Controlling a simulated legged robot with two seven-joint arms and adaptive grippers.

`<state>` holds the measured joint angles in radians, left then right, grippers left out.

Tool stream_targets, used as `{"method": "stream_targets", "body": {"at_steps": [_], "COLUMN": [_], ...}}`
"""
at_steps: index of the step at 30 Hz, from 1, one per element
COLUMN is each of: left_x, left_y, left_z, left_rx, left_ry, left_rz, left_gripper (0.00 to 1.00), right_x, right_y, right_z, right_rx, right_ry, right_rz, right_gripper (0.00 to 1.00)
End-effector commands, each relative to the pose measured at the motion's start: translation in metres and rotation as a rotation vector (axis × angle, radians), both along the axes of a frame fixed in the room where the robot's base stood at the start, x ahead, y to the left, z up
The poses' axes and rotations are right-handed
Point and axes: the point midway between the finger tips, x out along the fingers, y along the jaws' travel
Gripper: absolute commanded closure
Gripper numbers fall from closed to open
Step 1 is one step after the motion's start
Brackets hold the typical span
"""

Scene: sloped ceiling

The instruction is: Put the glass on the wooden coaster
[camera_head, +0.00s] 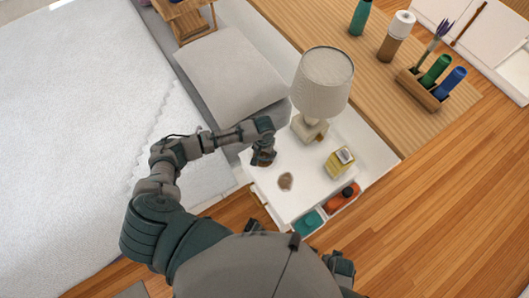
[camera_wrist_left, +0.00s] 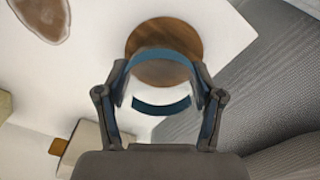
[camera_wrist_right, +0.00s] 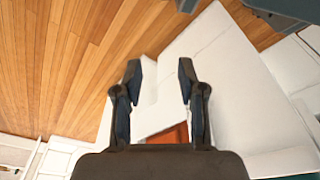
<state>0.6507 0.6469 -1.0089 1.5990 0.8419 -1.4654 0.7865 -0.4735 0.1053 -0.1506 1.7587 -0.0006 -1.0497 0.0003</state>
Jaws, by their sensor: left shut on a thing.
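A clear glass with blue bands (camera_wrist_left: 162,108) sits between the fingers of my left gripper (camera_wrist_left: 160,95) in the left wrist view. My left gripper is shut on it. The round wooden coaster (camera_wrist_left: 176,34) shows just beyond the glass and partly through it; I cannot tell whether the glass touches it. In the head view my left gripper (camera_head: 263,157) points down at the left part of the white nightstand (camera_head: 312,207), hiding most of the glass and coaster. My right gripper (camera_wrist_right: 157,80) is open and empty in the right wrist view, above the nightstand's drawer side.
A brown stone slice (camera_head: 286,181) lies near the coaster. A lamp (camera_head: 323,84) and a yellow box (camera_head: 340,161) stand behind it to the right. An open drawer holds an orange item (camera_head: 341,197) and a teal item (camera_head: 308,224). A grey cushioned bed side (camera_head: 232,75) borders the nightstand.

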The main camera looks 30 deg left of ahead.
Motion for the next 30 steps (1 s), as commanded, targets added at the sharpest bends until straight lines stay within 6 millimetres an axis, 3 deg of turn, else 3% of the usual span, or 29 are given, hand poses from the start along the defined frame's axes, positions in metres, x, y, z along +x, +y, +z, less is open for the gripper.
{"method": "stream_targets", "body": {"at_steps": [7,8,10,22,26,30], "left_x": [0.0,0.0,0.0,0.0,0.001,0.001], "left_y": [0.001,0.001,0.001,0.0,0.001,0.001], "left_z": [-0.001,-0.001,-0.001,0.004,0.024,0.056], "left_rx": [0.0,0.0,0.001,0.003,0.001,0.0], "left_ry": [0.0,0.0,0.0,0.0,-0.003,-0.004], "left_rz": [0.001,0.001,0.001,0.001,0.001,0.0], "left_gripper": [0.76,0.26,0.08,0.08,0.08,0.08], "right_x": [-0.001,-0.001,0.0,0.002,-0.007,-0.017], "right_y": [0.001,0.001,0.001,0.001,-0.001,-0.002], "right_z": [0.0,-0.001,-0.001,0.001,-0.013,-0.03], "right_rx": [0.0,0.001,0.001,0.002,-0.002,-0.003], "right_ry": [0.0,0.001,0.001,-0.003,0.01,0.016], "right_rz": [0.0,0.0,0.0,0.0,0.001,0.004], "right_gripper": [0.6,0.6,0.6,0.6,0.6,0.6]}}
